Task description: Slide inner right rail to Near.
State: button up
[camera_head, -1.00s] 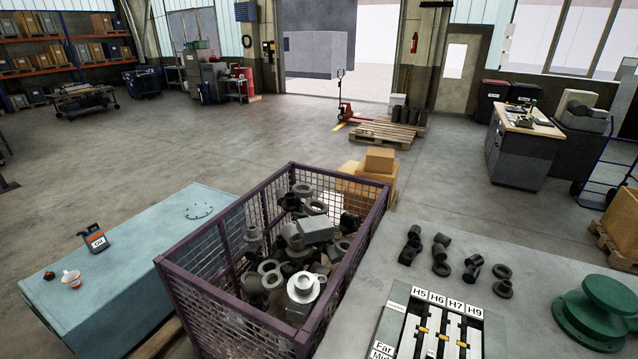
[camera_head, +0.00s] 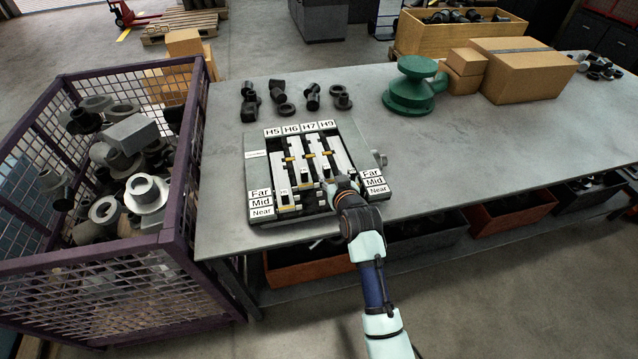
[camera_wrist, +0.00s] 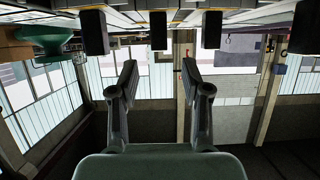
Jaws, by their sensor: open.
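The grey slide fixture (camera_head: 259,178) lies on the bench with several pale rails under labels H5, H6, H7 and H9. The inner right rail (camera_head: 318,158) runs under the H7 label (camera_head: 309,127). Side plates read Far, Mid and Near. My gripper (camera_head: 337,184) is at the fixture's front right, by the near ends of the right-hand rails, and hides part of them. In the wrist view my gripper (camera_wrist: 160,66) is open, with nothing between its fingers. Several dark blocks (camera_wrist: 158,30) hang in a row beyond the fingertips. I cannot tell which block belongs to H7.
Small dark pipe fittings (camera_head: 312,97) stand behind the fixture. A green casting (camera_head: 411,90) and cardboard boxes (camera_head: 522,70) are to the right. A purple mesh crate (camera_head: 187,130) of parts stands left of the bench. The bench top (camera_head: 470,140) right of the fixture is clear.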

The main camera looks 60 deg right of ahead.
aim_at(327, 169)
jog(key=shift+d, duration=0.15)
jog(key=b+x, duration=0.2)
jog(key=x, duration=0.5)
jog(key=shift+w+d+f, duration=0.1)
jog(key=shift+w+f, duration=0.05)
jog(key=shift+w, duration=0.1)
grip_shut()
